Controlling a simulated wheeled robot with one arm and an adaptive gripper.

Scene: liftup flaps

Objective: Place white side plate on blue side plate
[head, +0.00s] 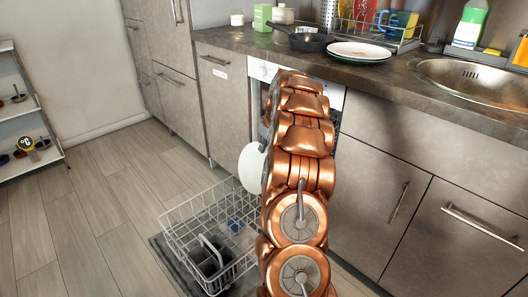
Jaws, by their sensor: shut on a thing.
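A white plate (251,168) stands on edge in the air just left of my copper arm, above the back of the dish rack. The arm hides its right part. My gripper is hidden behind the arm, so its hold on this plate cannot be seen. Another white plate (359,50) with a dark greenish edge lies flat on the counter. I cannot make out a blue side plate for certain. A small blue patch (235,224) shows inside the rack, too small to identify.
The dark counter (405,83) holds a black pan (308,41), a mug rack (395,40) and a sink (480,82). Open floor lies to the left.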

